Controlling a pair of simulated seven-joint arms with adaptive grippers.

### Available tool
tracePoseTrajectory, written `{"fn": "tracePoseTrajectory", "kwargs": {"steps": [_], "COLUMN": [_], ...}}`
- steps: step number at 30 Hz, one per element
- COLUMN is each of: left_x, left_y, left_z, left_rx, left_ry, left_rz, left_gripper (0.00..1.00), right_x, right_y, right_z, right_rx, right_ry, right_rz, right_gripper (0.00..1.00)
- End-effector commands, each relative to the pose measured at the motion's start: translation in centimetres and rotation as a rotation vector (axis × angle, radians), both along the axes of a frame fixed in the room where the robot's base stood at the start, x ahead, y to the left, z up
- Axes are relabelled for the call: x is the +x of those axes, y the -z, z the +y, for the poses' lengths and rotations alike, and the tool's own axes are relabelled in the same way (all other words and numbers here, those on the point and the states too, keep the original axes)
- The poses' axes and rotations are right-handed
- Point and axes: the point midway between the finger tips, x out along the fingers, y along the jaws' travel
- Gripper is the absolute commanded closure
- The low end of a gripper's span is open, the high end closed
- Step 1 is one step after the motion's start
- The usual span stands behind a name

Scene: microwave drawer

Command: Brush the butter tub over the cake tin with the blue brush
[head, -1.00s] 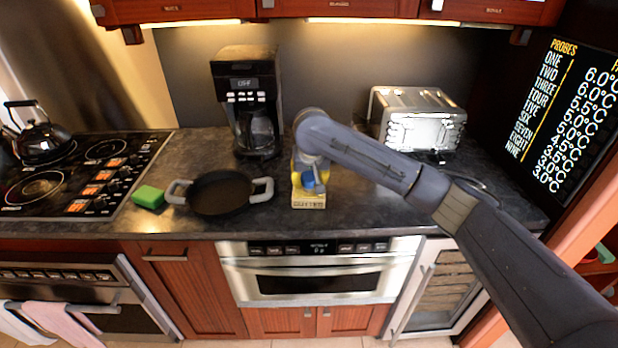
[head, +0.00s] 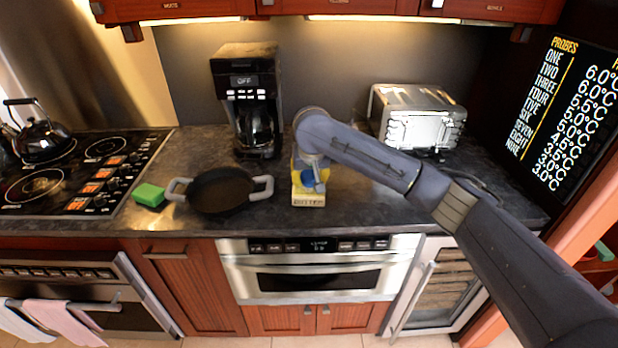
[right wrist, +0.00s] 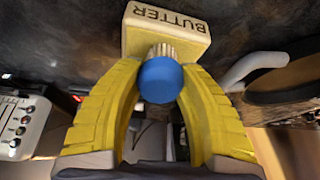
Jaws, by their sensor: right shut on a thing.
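The butter tub (head: 308,200) is a pale yellow block lettered "BUTTER" on the counter, right of the cake tin. It also shows at the top of the right wrist view (right wrist: 166,38). My right gripper (head: 308,176) is just above and behind the tub, its yellow fingers around the blue brush (right wrist: 160,80). The brush's pale bristles point at the tub's face; whether they touch it I cannot tell. The cake tin (head: 220,191) is a dark round pan with two grey handles, and it looks empty. My left gripper is not in view.
A green sponge (head: 149,195) lies left of the tin, beside the cooktop (head: 72,170). A coffee maker (head: 248,100) stands behind the tin and a toaster (head: 418,115) at the back right. My right arm crosses the counter's right side. The counter's front edge is close to the tub.

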Motion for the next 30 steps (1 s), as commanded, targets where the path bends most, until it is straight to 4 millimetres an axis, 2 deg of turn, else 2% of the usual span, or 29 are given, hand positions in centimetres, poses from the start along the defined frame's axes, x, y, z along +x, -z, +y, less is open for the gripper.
{"fn": "tracePoseTrajectory", "kwargs": {"steps": [30], "left_x": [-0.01], "left_y": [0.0], "left_z": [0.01], "left_rx": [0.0], "left_ry": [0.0], "left_rz": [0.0], "left_gripper": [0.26], "right_x": [0.01], "right_y": [0.92], "right_z": [-0.03], "right_rx": [-0.001], "right_ry": [0.0], "right_rz": [0.0], "right_gripper": [0.86]}}
